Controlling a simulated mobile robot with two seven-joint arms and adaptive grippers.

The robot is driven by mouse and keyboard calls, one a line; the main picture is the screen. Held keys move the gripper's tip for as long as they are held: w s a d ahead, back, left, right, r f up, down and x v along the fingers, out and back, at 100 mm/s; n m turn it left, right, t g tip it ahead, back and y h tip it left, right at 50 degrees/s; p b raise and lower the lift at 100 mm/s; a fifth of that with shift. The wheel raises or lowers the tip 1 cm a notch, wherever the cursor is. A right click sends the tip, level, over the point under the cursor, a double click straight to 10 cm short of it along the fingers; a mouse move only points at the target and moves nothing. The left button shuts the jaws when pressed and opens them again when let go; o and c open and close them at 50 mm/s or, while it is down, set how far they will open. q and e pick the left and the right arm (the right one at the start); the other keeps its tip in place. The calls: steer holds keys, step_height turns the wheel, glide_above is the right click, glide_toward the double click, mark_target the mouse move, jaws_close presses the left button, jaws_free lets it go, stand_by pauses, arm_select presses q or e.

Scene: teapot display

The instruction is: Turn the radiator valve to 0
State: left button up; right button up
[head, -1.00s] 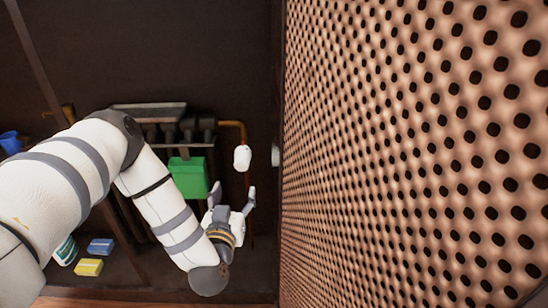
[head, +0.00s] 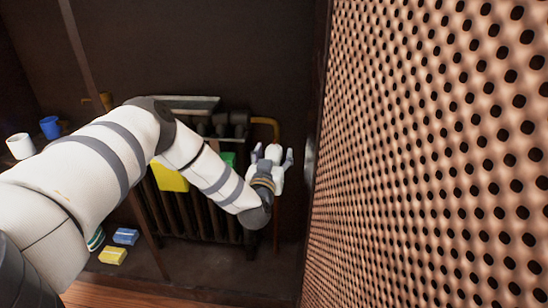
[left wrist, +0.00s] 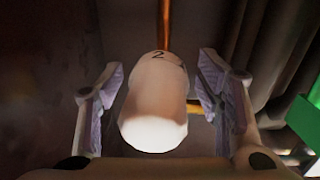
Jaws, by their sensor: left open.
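The radiator valve is a white rounded knob (head: 273,151) at the right end of the dark ribbed radiator (head: 205,218). In the left wrist view the knob (left wrist: 155,108) fills the middle, with the number 2 showing on its far end. My left gripper (head: 273,157) is open, with one finger on each side of the knob. In the wrist view a gap shows between the knob and each finger. A copper-coloured pipe (head: 266,121) runs beside the valve. My right gripper is not in view.
A perforated panel (head: 430,160) stands close on the right. A yellow cloth-like piece (head: 170,178) and a green one (head: 228,158) hang at the radiator. Blue (head: 125,236) and yellow (head: 112,256) sponges lie lower left. A white cup (head: 20,146) and blue cup (head: 49,127) stand left.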

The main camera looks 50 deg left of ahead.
arm_select(q)
steer(key=c, duration=1.2)
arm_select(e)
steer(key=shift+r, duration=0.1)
